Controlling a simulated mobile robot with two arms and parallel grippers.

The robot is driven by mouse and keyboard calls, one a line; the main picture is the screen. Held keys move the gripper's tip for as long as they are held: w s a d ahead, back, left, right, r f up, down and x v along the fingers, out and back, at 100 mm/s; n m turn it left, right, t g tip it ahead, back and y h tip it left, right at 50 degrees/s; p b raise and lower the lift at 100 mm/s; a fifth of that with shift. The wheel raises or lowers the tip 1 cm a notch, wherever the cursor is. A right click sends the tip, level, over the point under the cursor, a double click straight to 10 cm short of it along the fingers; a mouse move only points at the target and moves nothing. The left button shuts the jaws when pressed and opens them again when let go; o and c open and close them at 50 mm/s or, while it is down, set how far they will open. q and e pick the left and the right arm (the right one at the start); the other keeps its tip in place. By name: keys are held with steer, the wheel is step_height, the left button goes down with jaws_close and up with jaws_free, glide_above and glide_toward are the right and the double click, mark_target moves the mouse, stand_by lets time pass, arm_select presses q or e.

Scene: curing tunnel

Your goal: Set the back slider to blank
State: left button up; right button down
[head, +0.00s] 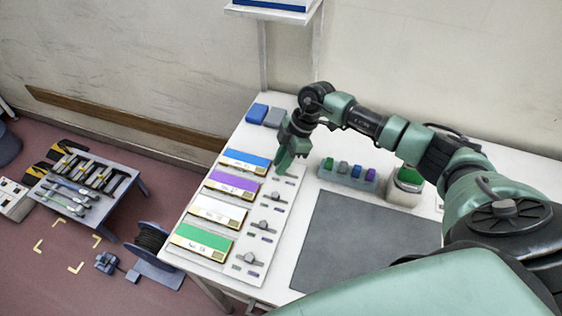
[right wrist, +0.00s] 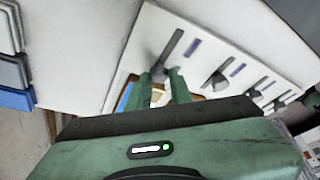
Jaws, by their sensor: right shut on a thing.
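A white panel (head: 262,240) on the table carries a column of sliders beside blue (head: 246,158), purple (head: 234,183), white (head: 217,208) and green (head: 203,238) label plates. My right gripper (head: 283,167) is at the back row, beside the blue plate, and hides the back slider in the head view. In the right wrist view, the fingers (right wrist: 166,88) are shut on the back slider's grey knob (right wrist: 159,71). A dark strip runs away from that knob. I cannot read which setting it is at. My left gripper is not in view.
Other slider knobs (head: 275,198) stand in the rows nearer to me. Blue and grey blocks (head: 257,112) lie behind the panel. A rack of coloured pieces (head: 348,173) and a box with a green top (head: 408,182) stand to the right. A dark mat (head: 350,240) lies clear.

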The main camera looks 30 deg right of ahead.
steer(key=shift+r, duration=0.1)
steer(key=shift+s+d+r+p, duration=0.1)
steer(key=shift+s+d+p, duration=0.6)
steer(key=shift+p, duration=0.1)
steer(key=shift+s, duration=0.15)
steer(key=c, duration=1.3)
jaws_free()
steer(key=shift+o, duration=0.2)
steer(key=b+v, duration=0.2)
steer(key=v, duration=0.5)
steer(key=shift+d+r, duration=0.2)
